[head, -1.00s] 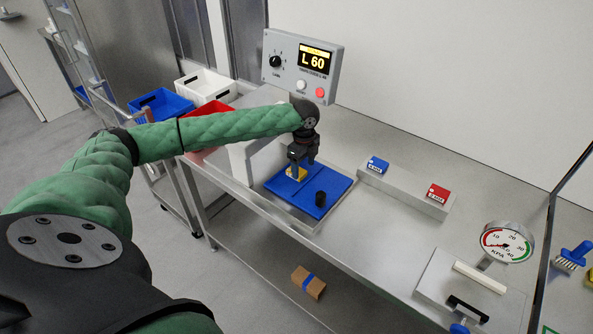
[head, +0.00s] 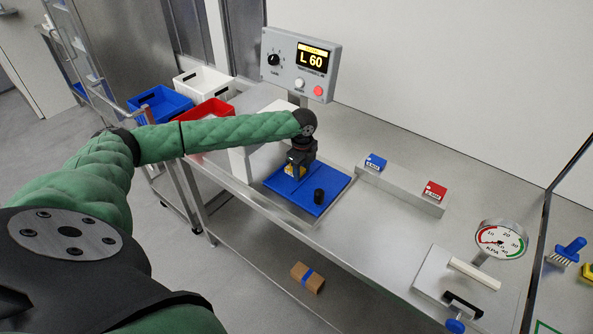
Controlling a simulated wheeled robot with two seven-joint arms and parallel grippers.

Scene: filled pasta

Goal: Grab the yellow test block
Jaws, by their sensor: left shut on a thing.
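The yellow test block (head: 291,170) is partly hidden between the fingers of my left gripper (head: 295,171), over the blue mat (head: 322,203). The left gripper points down and is shut on the block. I cannot tell whether the block still touches the mat. A black cylinder (head: 318,195) stands on the mat, to the right of the gripper. My right gripper is not in view.
A control panel (head: 302,62) reading "L 60" stands behind the mat. Blue (head: 376,161) and red (head: 435,190) blocks sit on a grey ledge to the right. A pressure gauge (head: 500,240) stands further right. Bins (head: 163,106) are at the left. The table between is clear.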

